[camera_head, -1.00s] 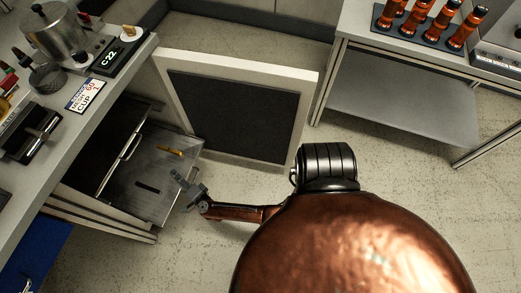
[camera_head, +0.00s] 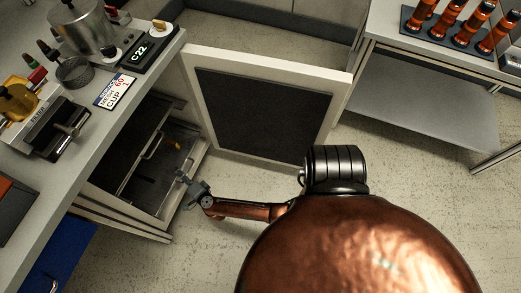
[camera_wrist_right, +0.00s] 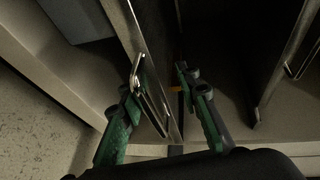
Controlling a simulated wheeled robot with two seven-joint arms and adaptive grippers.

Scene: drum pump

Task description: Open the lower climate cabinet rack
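The climate cabinet stands under the left bench with its door (camera_head: 262,115) swung wide open. The lower rack (camera_head: 150,190) shows inside the cabinet as a dark metal tray with a small orange piece on it. A rack handle (camera_head: 155,144) shows above it. My right gripper (camera_head: 184,183) is at the cabinet's opening, by the rack's front edge. In the right wrist view, its green fingers (camera_wrist_right: 158,88) are spread apart, with a metal handle (camera_wrist_right: 140,85) and a plate edge between them. I cannot tell whether they touch. My left gripper is out of view.
The bench (camera_head: 115,125) above the cabinet holds a steel pot (camera_head: 88,32), a C22 display (camera_head: 140,50) and a sign (camera_head: 115,90). Another table (camera_head: 420,95) with orange-black bottles stands at the back right. The floor right of the gripper is clear.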

